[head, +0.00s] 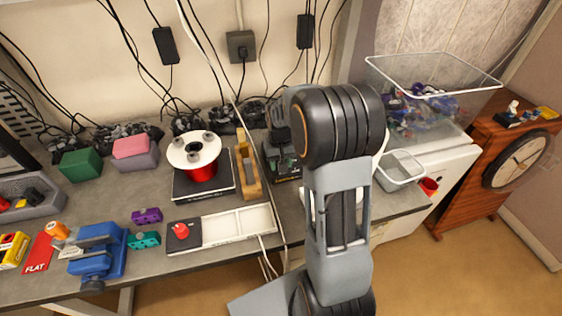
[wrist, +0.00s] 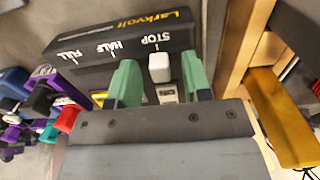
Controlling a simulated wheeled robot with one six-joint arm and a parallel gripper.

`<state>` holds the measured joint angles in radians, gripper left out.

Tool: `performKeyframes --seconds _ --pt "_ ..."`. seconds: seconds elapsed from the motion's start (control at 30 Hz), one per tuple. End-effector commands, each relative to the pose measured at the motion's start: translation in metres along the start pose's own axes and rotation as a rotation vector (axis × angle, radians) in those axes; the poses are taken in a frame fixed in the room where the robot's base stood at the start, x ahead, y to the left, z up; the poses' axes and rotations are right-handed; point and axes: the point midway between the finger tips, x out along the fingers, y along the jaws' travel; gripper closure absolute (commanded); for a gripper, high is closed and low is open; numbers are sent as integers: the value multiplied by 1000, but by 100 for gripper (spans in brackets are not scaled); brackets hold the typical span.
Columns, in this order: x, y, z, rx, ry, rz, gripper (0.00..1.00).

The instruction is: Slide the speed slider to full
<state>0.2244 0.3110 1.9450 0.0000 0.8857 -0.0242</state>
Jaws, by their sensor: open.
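The speed controller is a black box with a yellow "Larkvolt" label (wrist: 120,35) in the wrist view. Its white marks read FULL, HALF and STOP from left to right. The white slider knob (wrist: 159,68) stands at the STOP mark. My gripper (wrist: 158,76) is open, with one green finger on each side of the knob. Gaps show between the knob and both fingers. How deep the fingertips reach beside the knob is hard to tell. In the head view the controller (head: 283,168) is partly hidden by my arm, and the knob cannot be made out.
A wooden frame with a yellow bar (wrist: 285,118) stands close on the right in the wrist view. The head view shows a red spool (head: 200,172), a white tray (head: 240,224), a blue vise (head: 98,262) and a clear bin (head: 435,115). Cables hang behind the bench.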

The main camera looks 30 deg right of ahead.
Motion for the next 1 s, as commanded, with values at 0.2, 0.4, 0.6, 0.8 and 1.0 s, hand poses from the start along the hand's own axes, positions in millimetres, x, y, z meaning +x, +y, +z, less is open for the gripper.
performKeyframes --seconds 0.2,0.4,0.6,0.8,1.0 --pt "0 0 0 0 0 0 59" --pt "0 0 0 0 0 0 78" --pt "0 0 0 0 0 0 97" --pt "0 0 0 0 0 0 100" --pt "0 1 0 -8 1 0 100"
